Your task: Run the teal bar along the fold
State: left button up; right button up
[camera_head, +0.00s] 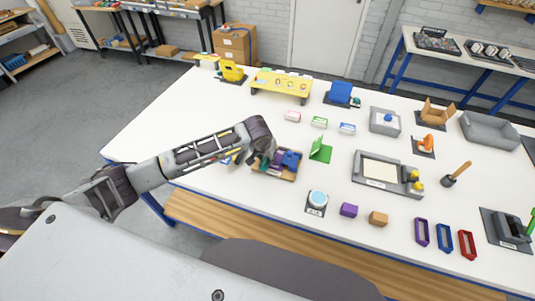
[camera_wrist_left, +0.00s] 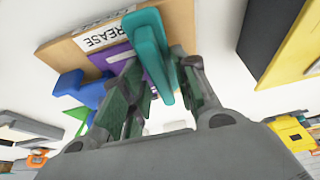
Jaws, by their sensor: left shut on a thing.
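The teal bar (camera_wrist_left: 150,45) is between the fingers of my left gripper (camera_wrist_left: 150,95), which is shut on it. In the head view my left gripper (camera_head: 268,155) is over a tan board (camera_head: 262,173). In the wrist view the board (camera_wrist_left: 68,52) carries a white label that reads in part "REASE". A purple piece (camera_wrist_left: 106,60) lies on the board beside the bar, with a blue piece (camera_wrist_left: 90,92) next to it. The fold itself is not clear, and I cannot tell if the bar touches the purple piece. My right gripper is not in view.
A standing green folded card (camera_head: 320,149) is just right of the board.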

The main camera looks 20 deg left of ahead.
pick_arm(q)
jog(key=shift+s, duration=0.2)
jog(key=shift+w, duration=1.7)
dwell(1.3)
jog(key=shift+w, duration=0.35)
jog(key=shift+r, duration=0.1)
jog(key=shift+d+r, duration=0.1)
jog(key=shift+r, duration=3.35)
